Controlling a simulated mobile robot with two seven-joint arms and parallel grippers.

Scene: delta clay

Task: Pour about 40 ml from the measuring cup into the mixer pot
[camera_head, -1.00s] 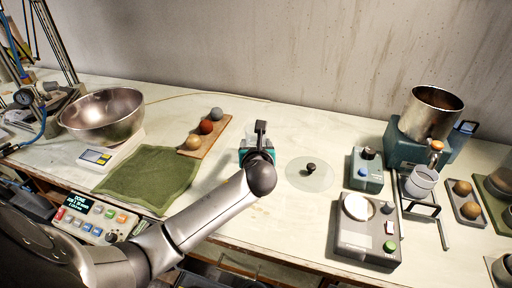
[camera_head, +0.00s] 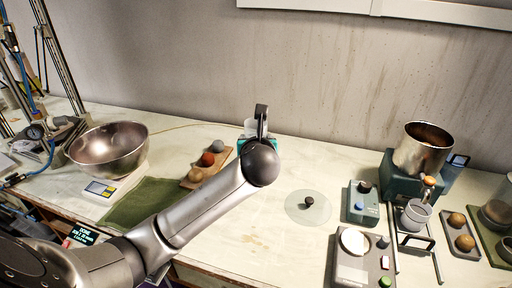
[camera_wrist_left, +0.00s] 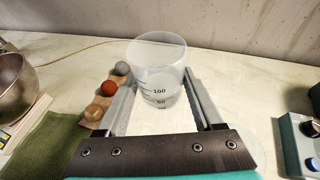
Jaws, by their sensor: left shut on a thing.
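The measuring cup (camera_wrist_left: 157,70) is a clear, frosted beaker with dark marks, among them 100 and 50. My left gripper (camera_wrist_left: 160,100) is shut on it, with one finger along each side, and the cup looks upright. In the head view the cup (camera_head: 250,127) shows only partly behind my left wrist. I cannot tell the liquid level in it. The mixer pot (camera_head: 424,148) is a shiny steel cylinder on a teal base at the back right, well to the right of my left gripper (camera_head: 261,122). My right gripper is not in view.
A steel bowl (camera_head: 108,150) stands on a scale at the left beside a green cloth (camera_head: 150,203). A board with coloured balls (camera_head: 208,160) lies near my left arm. A clear disc (camera_head: 308,205), a small control box (camera_head: 361,203) and a small cup (camera_head: 415,214) lie toward the pot.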

